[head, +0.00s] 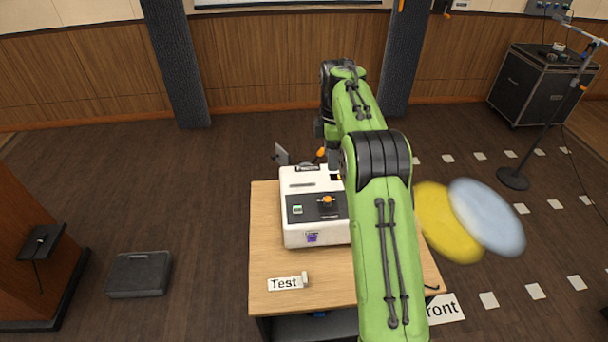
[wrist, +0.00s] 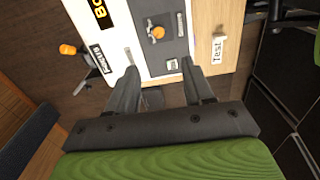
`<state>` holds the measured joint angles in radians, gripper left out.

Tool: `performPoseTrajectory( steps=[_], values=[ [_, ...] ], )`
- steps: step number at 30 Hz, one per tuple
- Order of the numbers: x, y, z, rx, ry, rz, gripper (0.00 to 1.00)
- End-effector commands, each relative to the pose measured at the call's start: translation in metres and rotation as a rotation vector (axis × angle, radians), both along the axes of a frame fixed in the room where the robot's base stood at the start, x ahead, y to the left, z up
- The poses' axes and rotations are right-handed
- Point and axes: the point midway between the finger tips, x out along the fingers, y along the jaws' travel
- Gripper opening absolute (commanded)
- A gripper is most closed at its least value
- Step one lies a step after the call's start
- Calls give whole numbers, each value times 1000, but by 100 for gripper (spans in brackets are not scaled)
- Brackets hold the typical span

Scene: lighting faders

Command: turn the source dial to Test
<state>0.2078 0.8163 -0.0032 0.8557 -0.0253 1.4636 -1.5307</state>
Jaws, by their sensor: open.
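A white box (head: 296,236) stands on a wooden table. Its top carries a dark panel (head: 300,213) with an orange knob (head: 327,200), which looks like the dial; its label is too small to read. The knob also shows in the wrist view (wrist: 157,32), on the dark panel beyond my fingertips. A white card reading "Test" (head: 284,283) lies on the table in front of the box and shows in the wrist view (wrist: 218,48). My gripper (wrist: 159,68) is open and empty, apart from the knob. In the head view my arm hides much of it and the box's right side.
The wooden table (head: 265,250) has bare room left of the box. A card ending in "ront" (head: 442,308) shows at the table's front right. Blurred yellow (head: 440,225) and pale blue (head: 487,215) discs appear right of my arm. A dark case (head: 139,274) lies on the floor.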

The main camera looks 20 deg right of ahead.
Motion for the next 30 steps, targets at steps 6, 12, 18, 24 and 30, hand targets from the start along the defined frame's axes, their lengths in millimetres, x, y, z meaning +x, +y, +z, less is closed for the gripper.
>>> performPoseTrajectory(
  steps=[6,12,18,24,30],
  values=[
    [3,-3,-23,2,10,27,51],
    [2,-3,-73,3,13,27,51],
    [1,-3,-122,3,12,25,51],
    [2,-3,-156,2,8,25,51],
    [2,-3,-164,1,6,25,51]
  ],
)
